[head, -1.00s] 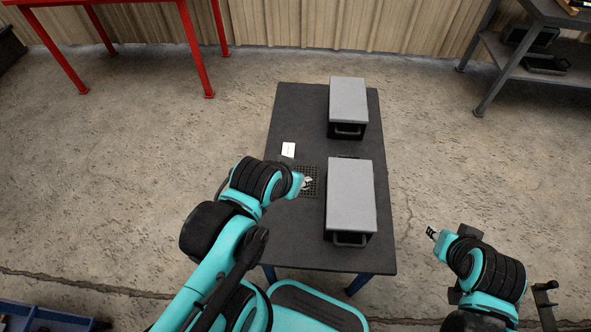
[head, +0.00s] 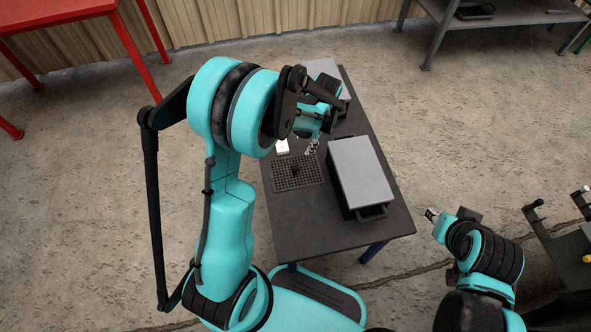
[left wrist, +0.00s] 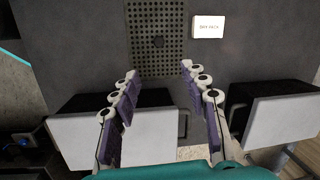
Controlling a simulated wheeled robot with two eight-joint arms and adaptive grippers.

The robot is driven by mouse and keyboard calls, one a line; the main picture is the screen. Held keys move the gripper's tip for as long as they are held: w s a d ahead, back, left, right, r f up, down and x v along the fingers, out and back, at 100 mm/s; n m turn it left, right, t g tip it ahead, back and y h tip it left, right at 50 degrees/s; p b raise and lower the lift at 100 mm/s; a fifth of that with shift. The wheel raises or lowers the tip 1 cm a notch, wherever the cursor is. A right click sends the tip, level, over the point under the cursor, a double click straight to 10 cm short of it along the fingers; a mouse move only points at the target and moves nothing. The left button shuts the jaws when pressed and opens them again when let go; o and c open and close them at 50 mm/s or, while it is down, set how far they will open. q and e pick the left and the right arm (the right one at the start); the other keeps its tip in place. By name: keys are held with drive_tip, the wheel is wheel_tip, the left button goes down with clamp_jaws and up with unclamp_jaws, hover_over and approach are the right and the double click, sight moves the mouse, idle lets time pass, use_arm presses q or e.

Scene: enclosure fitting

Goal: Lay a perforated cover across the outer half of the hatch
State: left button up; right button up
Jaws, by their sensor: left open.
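A dark perforated plate with a small round knob in its middle (head: 297,173) lies flat on the dark table, left of the near grey-lidded box. It also shows at the top of the left wrist view (left wrist: 168,62). My left gripper (left wrist: 158,70) is open and empty. Its fingertips appear over the plate's lower edge in that view. In the head view the gripper (head: 312,146) is above the table, beyond the plate, partly hidden by my arm. My right gripper (head: 432,214) hangs off the table's right side, too small to read. I cannot make out a hatch for certain.
The near box (head: 360,172) and a far box (head: 325,67) with grey lids stand on the dark table (head: 310,233). A small white card (left wrist: 208,27) lies beside the plate. A red table (head: 60,15) and grey shelving (head: 480,18) stand farther back.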

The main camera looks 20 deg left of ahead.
use_arm(q)
drive_tip(key=m+g, duration=0.2)
approach(296, 167)
drive_tip(key=f, duration=0.1)
drive_tip(key=s+f, duration=0.1)
drive_tip(key=f, duration=0.1)
drive_tip(key=shift+f+y, duration=0.3)
drive_tip(key=shift+f, duration=0.05)
drive_tip(key=b+x, duration=0.3)
drive_tip(key=x, duration=0.2)
drive_tip(key=shift+a+f, duration=0.25)
drive_tip(key=shift+f, duration=0.1)
drive_tip(key=shift+r, duration=0.1)
clamp_jaws()
